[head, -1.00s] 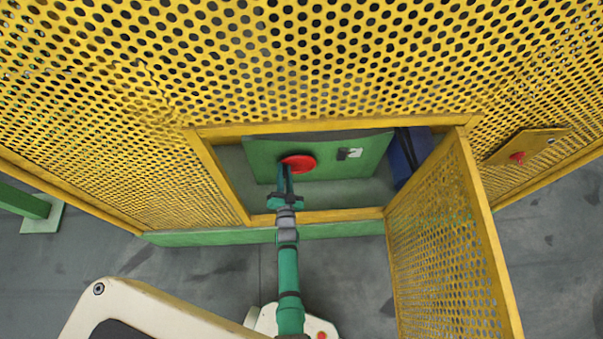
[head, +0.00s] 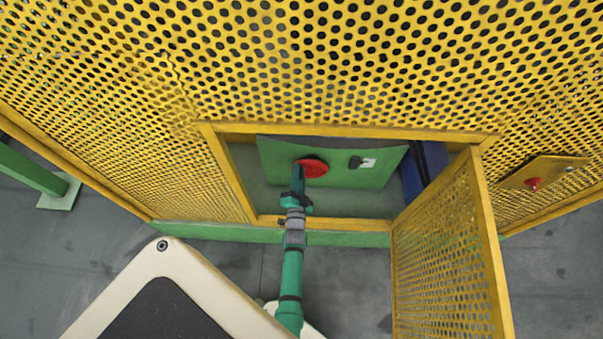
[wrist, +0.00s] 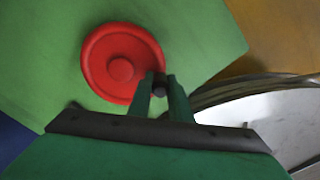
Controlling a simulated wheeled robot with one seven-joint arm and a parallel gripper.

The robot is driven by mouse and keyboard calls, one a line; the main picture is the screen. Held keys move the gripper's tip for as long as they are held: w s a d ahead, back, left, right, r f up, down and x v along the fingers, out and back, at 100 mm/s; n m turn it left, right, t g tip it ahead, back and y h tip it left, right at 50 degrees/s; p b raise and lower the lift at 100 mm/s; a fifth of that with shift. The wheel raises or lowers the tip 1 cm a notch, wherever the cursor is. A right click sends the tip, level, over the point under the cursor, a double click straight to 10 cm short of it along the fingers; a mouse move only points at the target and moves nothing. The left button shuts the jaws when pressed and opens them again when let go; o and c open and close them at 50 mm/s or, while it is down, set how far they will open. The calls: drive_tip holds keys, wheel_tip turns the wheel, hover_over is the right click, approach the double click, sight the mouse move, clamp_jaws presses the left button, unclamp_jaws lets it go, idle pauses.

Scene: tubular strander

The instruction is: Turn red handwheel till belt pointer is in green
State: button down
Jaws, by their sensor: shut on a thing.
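The red handwheel (head: 312,168) sits on a green panel (head: 338,180) inside the open hatch. It also shows in the wrist view (wrist: 121,66) as a red disc with a raised hub. My gripper (head: 298,172) reaches in through the hatch to the wheel's left edge. In the wrist view my gripper (wrist: 159,88) has its two green fingers on either side of a small dark handle (wrist: 160,80) at the wheel's rim, closed on it. A small black part with a white plate (head: 368,162) is right of the wheel; I cannot make out a pointer or green zone.
Yellow perforated guards (head: 330,70) surround the hatch. The hatch door (head: 445,260) stands open at the right. A yellow plate with a red button (head: 533,184) is farther right. A dark blue part (head: 412,175) is beside the panel.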

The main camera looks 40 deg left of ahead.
drive_tip(key=c, duration=1.6)
unclamp_jaws()
drive_tip(key=shift+s, duration=0.1)
drive_tip(key=v, duration=1)
drive_tip(key=shift+s+d, duration=0.2)
drive_tip(key=shift+d, duration=0.15)
